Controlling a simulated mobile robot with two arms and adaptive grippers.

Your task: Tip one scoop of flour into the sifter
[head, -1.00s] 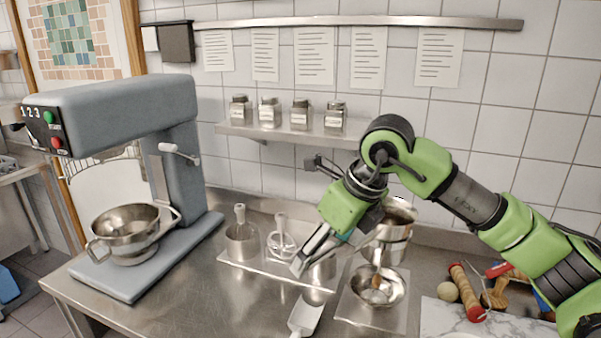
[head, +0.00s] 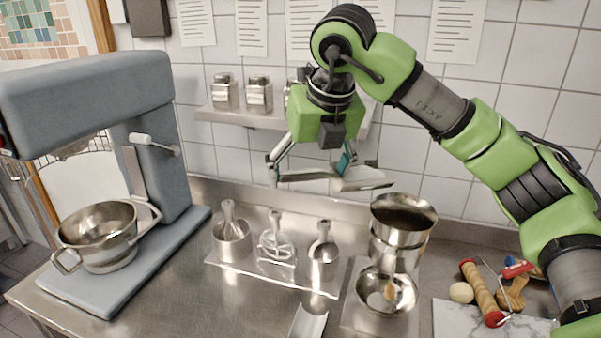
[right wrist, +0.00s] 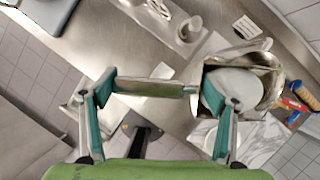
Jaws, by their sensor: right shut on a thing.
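My right gripper (head: 312,172) is shut on a metal scoop (head: 362,180), which it holds in the air, roughly level. In the right wrist view, my right gripper (right wrist: 158,85) shows the scoop's handle between its fingers and a white heap, like flour, in the scoop's bowl (right wrist: 232,92). A tall open metal vessel, seemingly the sifter (head: 403,222), stands below and to the right of the scoop. In the right wrist view the scoop's bowl overlaps the vessel's mouth (right wrist: 262,66). What is inside it is hidden. My left gripper is out of view.
A metal bowl (head: 388,296) stands in front of the vessel. A grey mixer (head: 90,90) with a bowl fills the left side. A wall shelf (head: 240,117) with jars is behind the arm. A marble board (head: 490,318) and tools lie right.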

